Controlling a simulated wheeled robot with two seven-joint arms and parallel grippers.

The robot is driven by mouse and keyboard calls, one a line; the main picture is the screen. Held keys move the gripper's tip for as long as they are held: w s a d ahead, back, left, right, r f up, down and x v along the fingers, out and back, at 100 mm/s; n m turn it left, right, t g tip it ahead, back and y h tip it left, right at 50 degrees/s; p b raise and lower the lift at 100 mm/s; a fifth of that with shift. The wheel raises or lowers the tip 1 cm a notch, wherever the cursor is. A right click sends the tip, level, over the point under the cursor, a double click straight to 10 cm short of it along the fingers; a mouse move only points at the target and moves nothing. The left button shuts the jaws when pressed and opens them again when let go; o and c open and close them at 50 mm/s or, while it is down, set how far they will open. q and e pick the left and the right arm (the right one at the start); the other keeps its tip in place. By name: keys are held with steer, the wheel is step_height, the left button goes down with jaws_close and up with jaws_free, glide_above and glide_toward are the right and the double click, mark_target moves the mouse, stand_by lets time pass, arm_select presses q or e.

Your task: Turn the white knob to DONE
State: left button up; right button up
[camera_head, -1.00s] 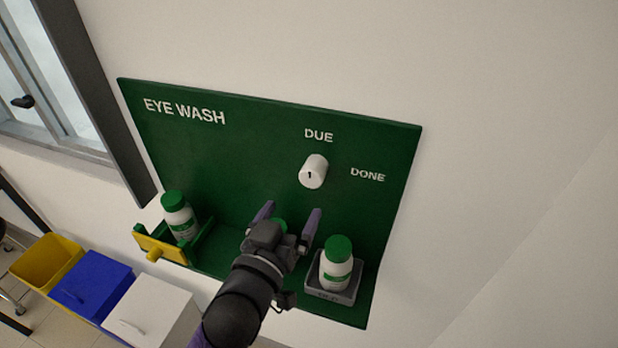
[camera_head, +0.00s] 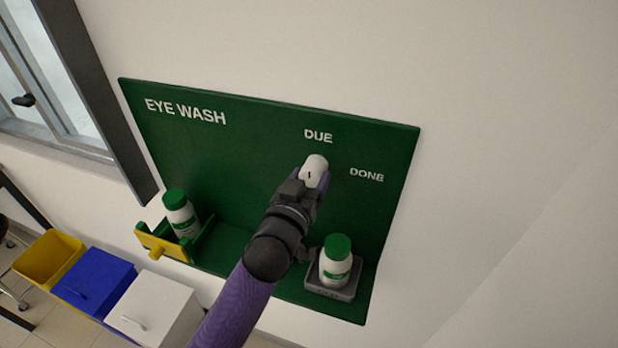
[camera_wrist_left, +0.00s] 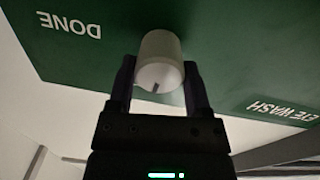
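The white knob (camera_head: 316,162) stands out from the green eye wash board below the word DUE, with DONE to its right. Its dark mark is roughly upright in the head view, in line with DUE. My left gripper (camera_head: 312,178) is at the knob, with one finger on each side of it. In the left wrist view the knob (camera_wrist_left: 160,62) lies between the two fingers (camera_wrist_left: 159,82), with what look like narrow gaps, so the fingers appear open around it. My right gripper is not in view.
The green board (camera_head: 240,160) has a shelf along its bottom. A green-capped bottle (camera_head: 180,213) stands behind a yellow-fronted holder (camera_head: 160,247) at left. Another bottle (camera_head: 336,262) stands in a grey tray (camera_head: 333,292) at right. Bins and a window are at left.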

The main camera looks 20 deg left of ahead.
arm_select(q)
steer(key=c, duration=0.5)
steer(key=shift+m, duration=0.3)
steer(key=shift+r+m+p, duration=0.1)
steer(key=shift+m+p, duration=0.35)
steer(key=shift+m, duration=0.55)
steer(key=m+p, duration=0.1)
steer(key=m, duration=0.2)
steer(key=shift+m, duration=0.3)
steer(key=m, duration=0.5)
steer(key=shift+p, duration=0.35)
steer(key=m, duration=0.6)
steer(key=shift+y, duration=0.3)
steer(key=shift+m, duration=0.3)
